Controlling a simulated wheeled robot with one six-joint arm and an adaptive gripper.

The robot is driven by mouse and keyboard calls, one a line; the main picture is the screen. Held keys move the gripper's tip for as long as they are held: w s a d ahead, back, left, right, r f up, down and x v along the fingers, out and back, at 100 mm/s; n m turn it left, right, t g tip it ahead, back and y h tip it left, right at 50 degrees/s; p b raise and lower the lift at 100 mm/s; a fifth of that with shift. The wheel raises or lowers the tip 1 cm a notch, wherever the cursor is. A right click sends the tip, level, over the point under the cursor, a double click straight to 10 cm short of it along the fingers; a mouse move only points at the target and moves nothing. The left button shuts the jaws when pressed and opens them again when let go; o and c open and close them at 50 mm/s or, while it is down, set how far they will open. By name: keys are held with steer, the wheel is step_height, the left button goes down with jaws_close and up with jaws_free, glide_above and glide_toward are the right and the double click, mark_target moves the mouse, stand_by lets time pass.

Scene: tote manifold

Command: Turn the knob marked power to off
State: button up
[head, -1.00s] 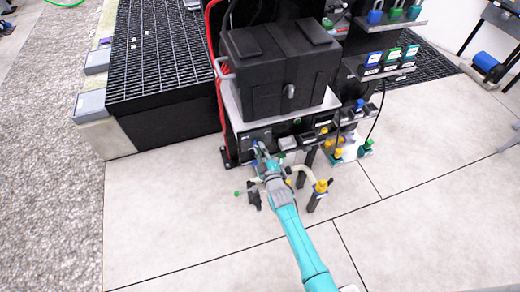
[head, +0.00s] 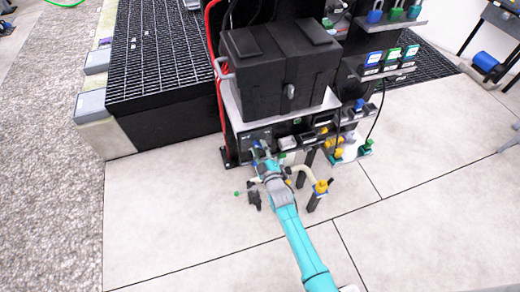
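The control panel (head: 250,137) is a dark front below the black tote on the manifold stand. A small blue part (head: 256,144) shows on it by my fingertips and may be the power knob; its marking and pointer are too small to read. My gripper (head: 264,154) is at the lower left of this panel, pointing at it. The fingers are small and partly overlap the panel, so I cannot tell their opening or whether they touch the knob. My teal arm reaches up from the bottom of the picture.
A black tote (head: 275,75) sits on the pale shelf above the panel. Red hoses (head: 213,60) run down the left.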

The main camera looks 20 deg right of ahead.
steer(key=shift+s, duration=0.1)
steer(key=s, duration=1.1)
steer(key=shift+s, duration=0.4)
steer(key=s+r+m+g, duration=0.1)
steer(key=s+r+m, duration=0.1)
steer(key=s, duration=1)
steer(key=s+r+m+g, duration=0.1)
steer(key=s+m, duration=0.1)
steer(key=s, duration=1)
steer(key=s+r+m+g, duration=0.1)
steer(key=s+r+m, duration=0.4)
steer(key=s+r, duration=1.1)
steer(key=shift+s+a+r, duration=0.15)
steer(key=shift+s, duration=0.4)
